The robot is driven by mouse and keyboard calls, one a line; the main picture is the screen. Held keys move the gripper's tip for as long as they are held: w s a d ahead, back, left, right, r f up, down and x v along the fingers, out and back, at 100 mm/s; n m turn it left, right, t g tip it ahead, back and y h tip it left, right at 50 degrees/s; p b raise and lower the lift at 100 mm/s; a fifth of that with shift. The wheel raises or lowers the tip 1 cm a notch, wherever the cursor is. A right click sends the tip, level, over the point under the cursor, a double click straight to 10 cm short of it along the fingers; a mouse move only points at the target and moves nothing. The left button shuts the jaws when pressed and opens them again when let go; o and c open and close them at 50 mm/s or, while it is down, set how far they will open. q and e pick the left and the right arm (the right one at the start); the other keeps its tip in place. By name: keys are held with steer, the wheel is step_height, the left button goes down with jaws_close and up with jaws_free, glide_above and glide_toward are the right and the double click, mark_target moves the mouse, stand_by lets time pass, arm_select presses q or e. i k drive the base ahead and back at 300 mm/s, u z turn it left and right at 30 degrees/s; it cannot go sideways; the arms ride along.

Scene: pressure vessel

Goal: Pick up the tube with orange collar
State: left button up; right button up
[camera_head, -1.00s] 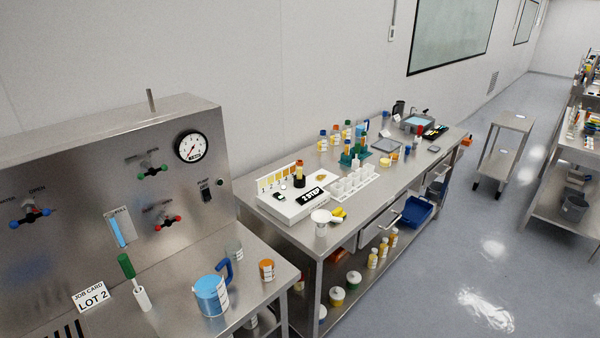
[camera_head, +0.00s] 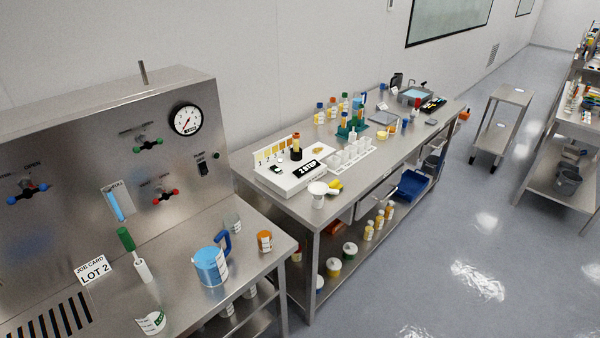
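I cannot make out for sure which thing is the tube with the orange collar. Small tubes with orange-yellow parts stand in a teal rack (camera_head: 352,134) on the long steel bench, but they are too small to tell their collars. Neither of my grippers is in view.
Open floor (camera_head: 440,250) lies right.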

mark_target(295, 136)
steer(key=z, duration=1.85)
steer(key=i, duration=3.7)
steer(key=u, duration=3.2)
